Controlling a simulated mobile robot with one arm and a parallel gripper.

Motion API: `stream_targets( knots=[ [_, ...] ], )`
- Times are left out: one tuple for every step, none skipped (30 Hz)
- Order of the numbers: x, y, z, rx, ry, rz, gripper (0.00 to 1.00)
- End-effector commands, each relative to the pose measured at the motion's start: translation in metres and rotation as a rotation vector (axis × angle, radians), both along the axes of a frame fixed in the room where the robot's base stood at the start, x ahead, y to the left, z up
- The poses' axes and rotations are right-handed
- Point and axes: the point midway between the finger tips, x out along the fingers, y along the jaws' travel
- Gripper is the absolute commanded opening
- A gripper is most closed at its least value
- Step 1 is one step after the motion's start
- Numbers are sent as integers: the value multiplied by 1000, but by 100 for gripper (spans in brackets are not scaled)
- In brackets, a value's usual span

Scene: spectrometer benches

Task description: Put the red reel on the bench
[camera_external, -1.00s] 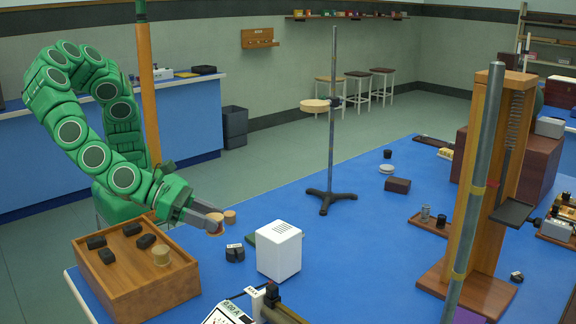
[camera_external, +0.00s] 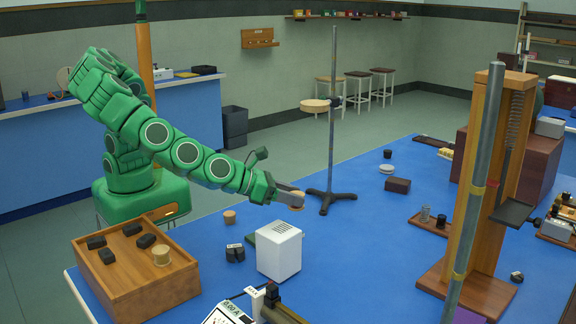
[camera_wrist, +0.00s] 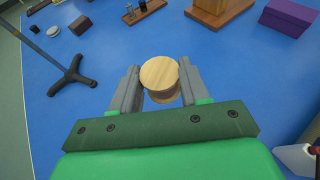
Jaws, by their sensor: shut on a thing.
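My gripper (camera_external: 290,193) is shut on the red reel (camera_external: 296,207), above the blue bench (camera_external: 345,235) and just left of the stand's foot. In the wrist view the reel (camera_wrist: 160,73) sits upright between the two grey fingers (camera_wrist: 160,82). Its pale wooden top faces me, and a strip of reddish-brown winding shows under it. The bench (camera_wrist: 225,65) shows around it; I cannot tell how high the reel is. A second pale wooden reel (camera_external: 229,216) stands on the bench, and a third (camera_external: 161,257) stands in the wooden tray (camera_external: 150,290).
The metal stand (camera_external: 331,198) with its three-footed base is close beside my gripper. A white box (camera_external: 279,250) stands in front, with small black weights (camera_external: 235,253) to its left. A dark brown block (camera_external: 397,185) lies farther right. Bench between stand and wooden tower (camera_external: 490,180) is mostly clear.

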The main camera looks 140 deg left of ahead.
Motion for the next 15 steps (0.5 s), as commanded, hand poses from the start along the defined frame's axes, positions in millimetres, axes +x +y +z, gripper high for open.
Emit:
stream_targets(
  knots=[
    [-2, 14, -1, 1, 0, 16, 16],
    [-3, 21, -2, 1, 1, 23, 16],
    [-4, 30, -3, 0, 0, 32, 16],
    [-5, 37, -4, 0, 1, 41, 16],
    [-7, 44, -5, -1, 0, 48, 16],
    [-9, 53, -6, -2, 1, 59, 16],
    [-10, 60, -7, -2, 0, 65, 16],
    [-12, 67, -8, -1, 1, 74, 16],
    [-14, 76, -9, 0, 1, 83, 16],
    [-16, 84, -10, 0, 1, 92, 16],
    [-17, 90, -11, 1, 1, 99, 16],
    [-20, 100, -12, 0, -1, 111, 16],
    [-22, 106, -13, 0, -1, 118, 16],
    [-25, 114, -14, 0, -1, 127, 16],
    [-28, 122, -15, 0, 0, 136, 16]
  ],
)
